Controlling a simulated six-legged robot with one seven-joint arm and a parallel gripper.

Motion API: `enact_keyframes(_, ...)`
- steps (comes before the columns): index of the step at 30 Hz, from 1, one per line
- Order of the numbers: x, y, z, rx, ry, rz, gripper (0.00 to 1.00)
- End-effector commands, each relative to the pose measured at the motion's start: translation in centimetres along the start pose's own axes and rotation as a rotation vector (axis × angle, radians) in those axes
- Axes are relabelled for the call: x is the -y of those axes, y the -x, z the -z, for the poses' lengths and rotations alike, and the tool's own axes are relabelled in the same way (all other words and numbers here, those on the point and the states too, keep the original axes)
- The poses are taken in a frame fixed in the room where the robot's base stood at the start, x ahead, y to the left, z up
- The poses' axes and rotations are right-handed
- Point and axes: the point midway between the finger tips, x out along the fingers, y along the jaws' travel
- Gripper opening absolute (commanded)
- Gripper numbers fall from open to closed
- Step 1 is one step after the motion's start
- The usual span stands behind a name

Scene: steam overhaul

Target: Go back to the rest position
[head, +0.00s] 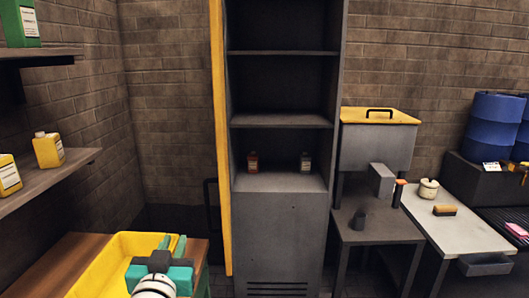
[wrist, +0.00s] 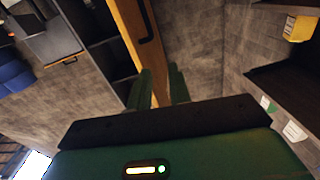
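My gripper (wrist: 160,88) shows in the wrist view with two green fingers pointing away from the camera. There is a gap between the fingers and nothing is held in it. Behind the fingers are the yellow door edge of the tall cabinet and the brick wall, apart from them. In the head view part of my arm shows at the bottom, in front of a yellow tray (head: 95,272). The fingertips are hard to make out there.
A tall grey cabinet (head: 280,235) stands open, with two small bottles on a shelf. Its yellow door (head: 219,130) sticks out toward me. Wall shelves (head: 45,185) with yellow containers are at left. A grey parts washer (head: 375,150), white table (head: 455,228) and blue drums (head: 490,125) are at right.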

Motion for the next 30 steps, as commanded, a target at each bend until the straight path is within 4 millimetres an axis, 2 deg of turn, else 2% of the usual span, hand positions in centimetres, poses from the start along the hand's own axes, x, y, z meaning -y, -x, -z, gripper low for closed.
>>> enact_keyframes(8, -2.1, -1.4, 1.9, 0.039, -0.024, 0.137, 0.20)
enact_keyframes(14, -5.6, -1.4, 2.6, 0.145, -0.010, 0.255, 0.20)
enact_keyframes(19, -9.9, -0.2, 1.8, 0.289, 0.017, 0.301, 0.20)
enact_keyframes(23, -13.9, 1.6, 0.7, 0.423, 0.041, 0.296, 0.20)
enact_keyframes(26, -17.4, 3.5, -0.5, 0.539, 0.053, 0.266, 0.20)
enact_keyframes(30, -22.7, 7.1, -2.3, 0.710, 0.061, 0.187, 0.20)
